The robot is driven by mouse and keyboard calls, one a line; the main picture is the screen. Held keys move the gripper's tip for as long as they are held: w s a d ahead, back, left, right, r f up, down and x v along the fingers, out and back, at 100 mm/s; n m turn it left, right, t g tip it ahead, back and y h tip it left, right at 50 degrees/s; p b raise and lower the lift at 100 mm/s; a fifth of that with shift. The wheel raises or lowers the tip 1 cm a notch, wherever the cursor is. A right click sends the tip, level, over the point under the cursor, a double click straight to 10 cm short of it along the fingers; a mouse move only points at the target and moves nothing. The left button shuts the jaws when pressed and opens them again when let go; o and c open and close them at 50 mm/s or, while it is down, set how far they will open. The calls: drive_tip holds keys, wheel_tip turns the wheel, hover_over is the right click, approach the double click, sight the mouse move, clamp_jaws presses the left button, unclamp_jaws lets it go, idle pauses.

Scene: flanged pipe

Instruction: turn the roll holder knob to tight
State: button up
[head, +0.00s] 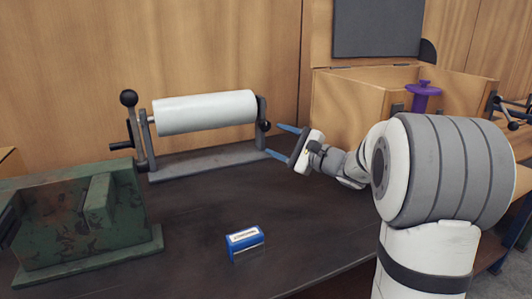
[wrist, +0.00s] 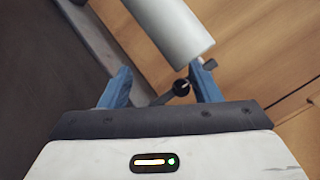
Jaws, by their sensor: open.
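The roll holder (head: 205,163) has a grey base and end posts and carries a white roll (head: 205,112). A small dark knob (head: 265,126) sits on its right end post; in the wrist view it appears as a round black knob (wrist: 181,88) below the end of the roll (wrist: 172,25). My gripper (head: 272,139) is open, its blue fingers pointing left at the right end of the holder. In the wrist view my gripper (wrist: 160,68) has the knob between its fingers in the picture, nearer the right finger. I see no contact, and the knob's setting cannot be read.
A black ball-topped lever (head: 128,98) and a crank stand at the holder's left end. A green metal block (head: 85,215) is at front left. A blue and white box (head: 245,240) lies on the dark table (head: 200,270). A wooden box (head: 350,105) stands behind my arm.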

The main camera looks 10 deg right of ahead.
sight(266, 127)
drive_tip(key=w+d+f+m+t, duration=0.1)
drive_tip(key=d, duration=0.1)
drive_tip(key=w+d+f+m+t+h+b, duration=0.1)
drive_tip(key=d, duration=0.1)
drive_tip(key=w+d+f+m+t+b, duration=0.1)
drive_tip(key=w+d+t, duration=0.1)
drive_tip(key=shift+w+d+m+h, duration=0.1)
drive_tip(key=shift+d+m+h, duration=0.1)
drive_tip(key=shift+m+h, duration=0.15)
drive_tip(key=w+a, duration=0.2)
drive_tip(key=w, duration=0.1)
drive_tip(key=w+a+b, duration=0.1)
drive_tip(key=w+a, duration=0.1)
drive_tip(key=w, duration=0.2)
drive_tip(key=w+a, duration=0.2)
drive_tip(key=w, duration=0.1)
drive_tip(key=shift+w+a, duration=0.15)
drive_tip(key=shift+w+a+r+b, duration=0.2)
drive_tip(key=shift+w+a+b, duration=0.1)
drive_tip(key=shift+w+b, duration=0.15)
drive_tip(key=shift+c, duration=0.5)
drive_tip(key=c, duration=0.9)
